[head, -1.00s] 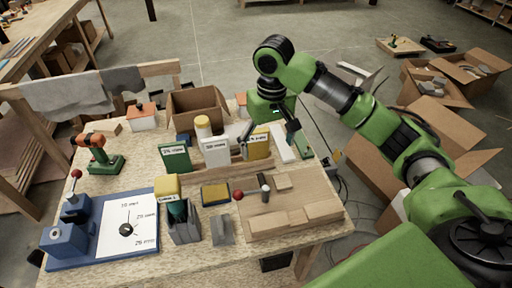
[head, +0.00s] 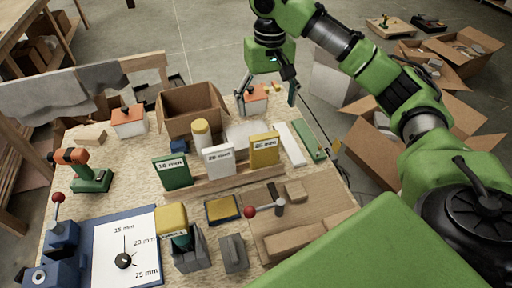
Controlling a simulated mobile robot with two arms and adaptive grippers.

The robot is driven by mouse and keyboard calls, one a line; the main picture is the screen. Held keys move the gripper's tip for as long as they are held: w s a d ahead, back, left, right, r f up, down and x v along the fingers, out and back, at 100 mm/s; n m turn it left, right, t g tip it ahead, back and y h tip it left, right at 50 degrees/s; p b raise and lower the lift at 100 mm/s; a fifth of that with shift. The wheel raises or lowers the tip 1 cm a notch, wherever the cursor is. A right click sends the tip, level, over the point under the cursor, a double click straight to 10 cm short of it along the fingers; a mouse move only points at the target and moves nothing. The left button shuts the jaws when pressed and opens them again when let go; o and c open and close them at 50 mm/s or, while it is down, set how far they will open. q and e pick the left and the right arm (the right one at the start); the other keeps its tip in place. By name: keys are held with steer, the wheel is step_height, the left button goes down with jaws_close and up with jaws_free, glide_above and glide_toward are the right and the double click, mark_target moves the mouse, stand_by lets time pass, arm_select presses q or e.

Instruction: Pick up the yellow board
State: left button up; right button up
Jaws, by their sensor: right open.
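The yellow board (head: 264,152) stands upright with a white label, at the right end of a row in a wooden rack (head: 215,182). A white board (head: 219,161) and a green board (head: 172,171) stand left of it in the same rack. My right gripper (head: 268,98) is open and empty. It shows above and beyond the yellow board, apart from it, with its fingers spread either side of an orange-lidded white box (head: 253,104) in the picture. My left gripper is not in view.
An open cardboard box (head: 190,110) and a yellow-capped bottle (head: 201,133) stand behind the rack. White and green strips (head: 307,142) lie to its right.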

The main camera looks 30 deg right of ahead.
steer(key=b, duration=0.6)
glide_above(264, 152)
steer(key=f, duration=0.6)
steer(key=shift+w+d+f, duration=0.15)
steer(key=shift+w+f, duration=0.05)
steer(key=shift+f, duration=0.15)
steer(key=shift+w+f, duration=0.1)
steer(key=shift+f, duration=0.4)
step_height(264, 152, down, 8)
steer(key=shift+r+p, duration=0.2)
steer(key=shift+p, duration=0.45)
steer(key=f+p, duration=0.1)
steer(key=f, duration=0.1)
steer(key=f+p, duration=0.1)
steer(key=f, duration=0.1)
steer(key=shift+w+d+f, duration=0.15)
steer(key=shift+d+f, duration=0.05)
steer(key=shift+f, duration=0.6)
steer(key=shift+c, duration=0.4)
steer(key=shift+r, duration=0.1)
steer(key=c, duration=1)
